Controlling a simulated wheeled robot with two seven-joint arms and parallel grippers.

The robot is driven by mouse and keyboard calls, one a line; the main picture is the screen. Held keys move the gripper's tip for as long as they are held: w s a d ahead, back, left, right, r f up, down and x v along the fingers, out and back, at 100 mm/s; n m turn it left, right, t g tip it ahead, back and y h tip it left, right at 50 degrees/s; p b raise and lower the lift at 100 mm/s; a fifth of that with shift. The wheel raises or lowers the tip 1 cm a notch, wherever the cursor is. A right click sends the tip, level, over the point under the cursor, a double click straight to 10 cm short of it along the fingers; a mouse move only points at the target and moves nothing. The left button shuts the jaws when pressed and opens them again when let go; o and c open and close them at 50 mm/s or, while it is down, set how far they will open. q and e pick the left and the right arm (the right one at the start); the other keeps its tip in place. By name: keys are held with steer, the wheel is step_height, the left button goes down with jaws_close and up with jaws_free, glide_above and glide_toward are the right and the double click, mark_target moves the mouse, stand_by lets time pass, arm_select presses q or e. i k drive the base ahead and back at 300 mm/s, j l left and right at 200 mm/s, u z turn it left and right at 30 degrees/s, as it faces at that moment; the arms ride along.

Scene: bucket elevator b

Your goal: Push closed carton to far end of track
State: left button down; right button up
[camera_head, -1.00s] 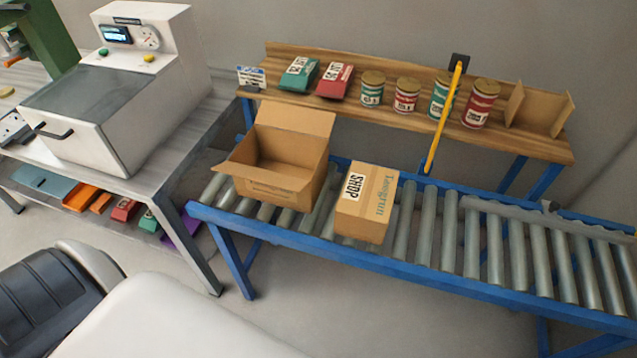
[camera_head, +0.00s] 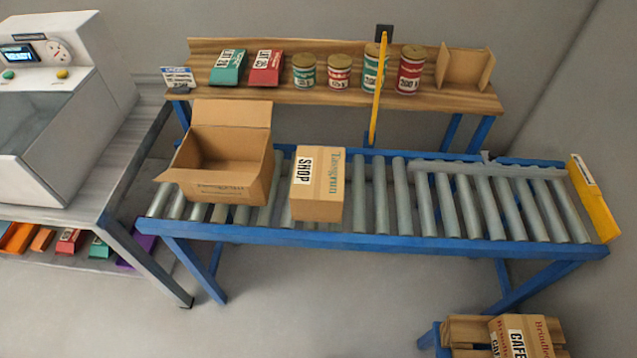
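A closed carton (camera_head: 319,184) labelled SHOP stands on the roller track (camera_head: 400,200), left of the track's middle. An open carton (camera_head: 222,165) with its flaps up stands on the rollers to its left, with a small gap between them. A yellow bar (camera_head: 378,90) stands upright behind the track, to the right of the closed carton. A yellow end plate (camera_head: 595,198) closes the track's right end. Neither of my grippers shows in the head view.
A wooden shelf (camera_head: 285,94) behind holds cans, packets and a cardboard holder (camera_head: 465,68). A bench with a white machine (camera_head: 60,110) stands at left. A CAFE carton (camera_head: 522,337) sits low at front right.

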mark_target(317, 188)
steer(key=k+j+z, duration=0.1)
steer(key=j+z, duration=0.15)
steer(key=z, duration=0.15)
steer(key=k+j+z, duration=0.15)
steer(key=z, duration=0.25)
steer(key=k+j+z, duration=0.15)
steer(key=z, duration=0.25)
